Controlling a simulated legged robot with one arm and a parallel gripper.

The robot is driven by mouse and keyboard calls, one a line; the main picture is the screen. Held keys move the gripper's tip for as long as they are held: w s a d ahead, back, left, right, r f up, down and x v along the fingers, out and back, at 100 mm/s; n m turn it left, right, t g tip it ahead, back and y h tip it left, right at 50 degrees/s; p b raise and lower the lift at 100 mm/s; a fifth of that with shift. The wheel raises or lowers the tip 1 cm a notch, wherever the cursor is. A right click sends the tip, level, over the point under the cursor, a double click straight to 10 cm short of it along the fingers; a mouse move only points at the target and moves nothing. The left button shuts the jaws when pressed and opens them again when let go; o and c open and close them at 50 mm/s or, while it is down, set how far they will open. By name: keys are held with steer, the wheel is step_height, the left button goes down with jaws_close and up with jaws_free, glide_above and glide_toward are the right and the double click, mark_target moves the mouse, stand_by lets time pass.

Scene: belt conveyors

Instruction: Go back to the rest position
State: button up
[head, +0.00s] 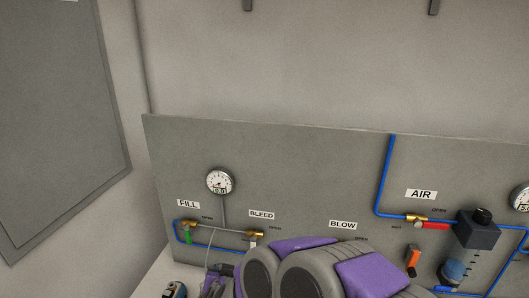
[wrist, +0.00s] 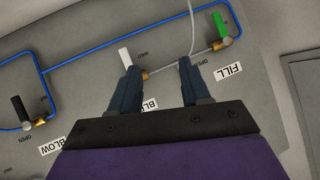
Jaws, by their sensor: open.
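My gripper (wrist: 158,72) is open in the wrist view, its two dark blue fingers apart with nothing held between them. It faces the grey panel (wrist: 85,85), and the fingers partly cover the BLEED label. The white-handled BLEED valve (wrist: 126,58) shows just beside the left finger; I cannot tell whether they touch. The green-handled FILL valve (wrist: 219,27) is beyond the right finger. In the head view my grey and purple arm fills the bottom middle and hides much of the gripper.
The panel (head: 300,165) carries a round gauge (head: 219,181), blue tubing (head: 385,165) and a red-handled AIR valve (head: 432,226). A dark regulator (head: 478,233) and an orange-handled part (head: 412,258) are at right. The wall (head: 300,60) above the panel is mostly bare.

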steer(key=s+d+r+g+b, duration=0.1)
steer(key=s+d+g, duration=0.3)
steer(key=s+d, duration=0.4)
steer(key=s+d+n+g+h+b, duration=0.1)
steer(key=s+d+g, duration=0.3)
steer(key=s+d, duration=0.5)
steer(key=s+d+r+g+b, duration=0.1)
steer(key=s+d+g, duration=0.4)
steer(key=s, duration=1.2)
steer(key=d+b, duration=0.1)
steer(key=d, duration=0.2)
steer(key=shift+s+d+r+n+h, duration=0.2)
steer(key=shift+s+r+n+h, duration=0.1)
steer(key=shift+s+h, duration=0.1)
